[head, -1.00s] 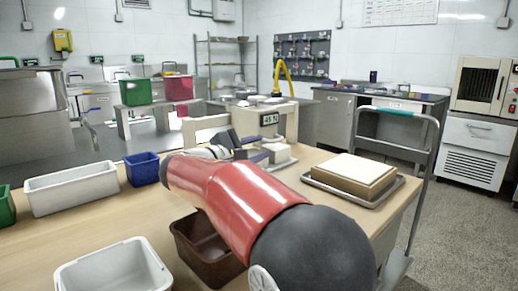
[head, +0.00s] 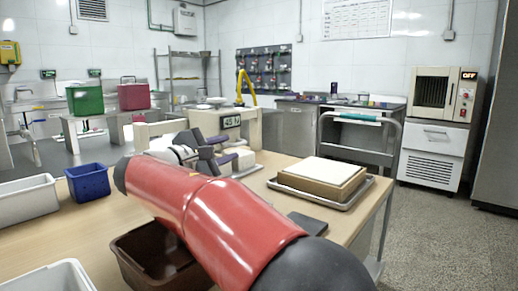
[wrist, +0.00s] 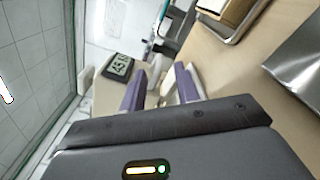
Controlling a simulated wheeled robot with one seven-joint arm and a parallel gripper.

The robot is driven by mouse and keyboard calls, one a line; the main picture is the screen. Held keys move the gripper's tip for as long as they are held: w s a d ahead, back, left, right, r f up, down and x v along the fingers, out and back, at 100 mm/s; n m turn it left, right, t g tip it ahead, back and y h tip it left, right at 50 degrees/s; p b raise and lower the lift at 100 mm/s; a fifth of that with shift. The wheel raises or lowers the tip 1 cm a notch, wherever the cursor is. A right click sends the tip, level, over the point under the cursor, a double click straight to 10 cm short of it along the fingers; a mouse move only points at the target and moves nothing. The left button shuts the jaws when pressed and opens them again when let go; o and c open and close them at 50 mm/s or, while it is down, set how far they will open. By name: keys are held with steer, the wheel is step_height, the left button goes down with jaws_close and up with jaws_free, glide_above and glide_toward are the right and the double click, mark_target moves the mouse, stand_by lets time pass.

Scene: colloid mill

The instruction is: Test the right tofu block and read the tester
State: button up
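My gripper (head: 218,152), with purple finger pads, is at the tester near the far edge of the table. In the wrist view its two fingers (wrist: 160,90) stand apart, with a pale surface showing between and beyond them. The cream tester (head: 258,128) has a display (head: 231,121) that seems to read 45 N; the display also shows, turned, in the wrist view (wrist: 118,67). A pale block (head: 243,161) sits by the tester, partly hidden behind my gripper. I cannot tell whether the gripper touches it, or whether it is the right tofu block.
A metal tray (head: 345,203) at the table's right holds a tan block with a white top (head: 322,172). A dark flat object (head: 308,223) lies in front. A brown bin (head: 135,265), a blue bin (head: 88,182) and white bins (head: 25,200) stand left. A cart (head: 365,150) is behind.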

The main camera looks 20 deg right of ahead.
mark_target(243, 141)
steer(key=x, duration=0.6)
steer(key=shift+w+d, duration=0.2)
steer(key=shift+d, duration=0.05)
steer(key=c, duration=0.7)
steer(key=shift+f, duration=0.1)
